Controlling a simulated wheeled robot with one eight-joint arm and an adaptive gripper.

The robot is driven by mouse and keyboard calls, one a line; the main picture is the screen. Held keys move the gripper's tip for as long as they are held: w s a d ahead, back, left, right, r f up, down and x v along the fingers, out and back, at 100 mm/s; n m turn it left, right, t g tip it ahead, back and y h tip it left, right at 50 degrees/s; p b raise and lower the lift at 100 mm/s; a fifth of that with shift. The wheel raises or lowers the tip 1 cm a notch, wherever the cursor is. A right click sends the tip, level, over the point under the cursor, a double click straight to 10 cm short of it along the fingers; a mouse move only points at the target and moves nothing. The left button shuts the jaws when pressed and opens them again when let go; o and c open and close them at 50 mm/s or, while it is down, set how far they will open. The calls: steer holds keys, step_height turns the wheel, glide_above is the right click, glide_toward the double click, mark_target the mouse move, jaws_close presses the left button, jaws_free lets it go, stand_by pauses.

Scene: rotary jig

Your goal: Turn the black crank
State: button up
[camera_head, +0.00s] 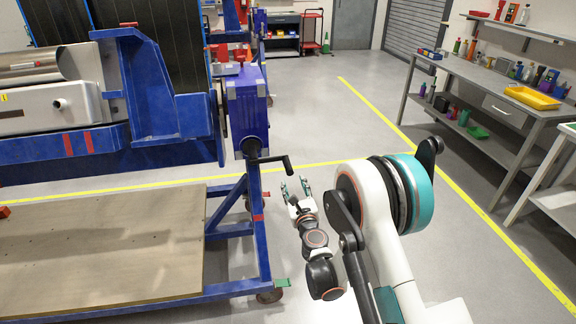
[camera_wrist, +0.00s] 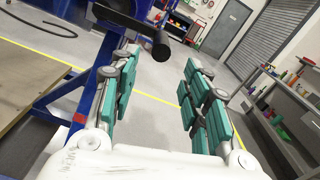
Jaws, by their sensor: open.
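The black crank (camera_head: 271,160) sticks out from the side of the blue gearbox (camera_head: 248,108) on the rotary jig, its handle end pointing right. In the wrist view the crank's round handle end (camera_wrist: 160,46) shows at the upper middle, beyond the fingertips. My gripper (camera_head: 294,188) is just below and to the right of the crank in the head view. In the wrist view its two green-padded fingers (camera_wrist: 158,85) are spread wide with nothing between them. The handle appears nearer the left finger. I cannot tell the exact distance.
The jig's blue frame (camera_head: 262,235) and wooden platform (camera_head: 100,250) stand to the left. A grey workbench (camera_head: 480,75) with bottles and a yellow tray (camera_head: 531,98) runs along the right. Open grey floor (camera_head: 345,125) with yellow lines lies between them.

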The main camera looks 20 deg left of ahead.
mark_target(287, 164)
steer(key=b+x, duration=0.3)
steer(key=x, duration=1)
steer(key=shift+w, duration=0.3)
jaws_close()
